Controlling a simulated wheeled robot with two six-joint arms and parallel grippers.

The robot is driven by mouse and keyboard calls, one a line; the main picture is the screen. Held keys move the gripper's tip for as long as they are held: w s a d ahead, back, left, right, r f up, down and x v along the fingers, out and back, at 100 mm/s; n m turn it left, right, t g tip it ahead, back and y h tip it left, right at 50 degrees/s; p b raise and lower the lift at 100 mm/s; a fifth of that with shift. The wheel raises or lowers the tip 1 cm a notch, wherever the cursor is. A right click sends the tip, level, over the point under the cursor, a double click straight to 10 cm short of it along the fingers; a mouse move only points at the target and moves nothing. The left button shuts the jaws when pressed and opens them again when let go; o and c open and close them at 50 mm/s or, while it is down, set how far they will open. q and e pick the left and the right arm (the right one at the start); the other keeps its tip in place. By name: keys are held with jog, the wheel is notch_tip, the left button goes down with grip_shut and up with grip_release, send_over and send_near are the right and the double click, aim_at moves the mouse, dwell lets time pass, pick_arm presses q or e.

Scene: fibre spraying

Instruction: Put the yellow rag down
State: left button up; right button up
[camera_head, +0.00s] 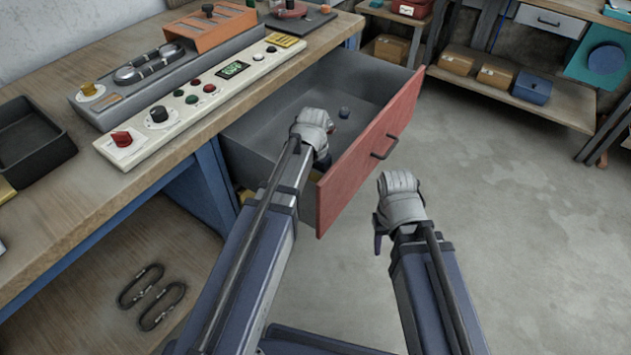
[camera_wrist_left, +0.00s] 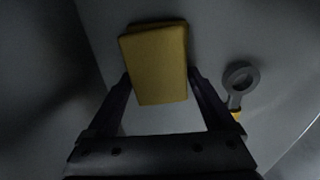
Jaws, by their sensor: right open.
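The yellow rag (camera_wrist_left: 157,65) shows in the left wrist view as a folded yellow block. It sits between the two fingertips of my left gripper (camera_wrist_left: 160,85), which appear to touch its sides. In the head view my left gripper (camera_head: 322,150) reaches into the open drawer (camera_head: 350,80); the arm and hand hide its fingertips and the rag there. I cannot tell whether the rag touches the drawer floor. My right gripper (camera_head: 380,232) is open and empty, outside the drawer to the right of its red front (camera_head: 365,160).
A grey ring-ended tool (camera_wrist_left: 240,80) lies beside the rag. The workbench (camera_head: 50,215) on the left carries a control panel (camera_head: 190,108) and a dark tray (camera_head: 30,140). The floor to the right is clear.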

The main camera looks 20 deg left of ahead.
pick_arm(q)
jog(key=shift+o, duration=0.8)
jog(key=shift+r, duration=0.15)
notch_tip(320, 180, up, 12)
jog(key=p, duration=1.2)
jog(key=shift+s, duration=0.2)
jog(key=shift+a, duration=0.1)
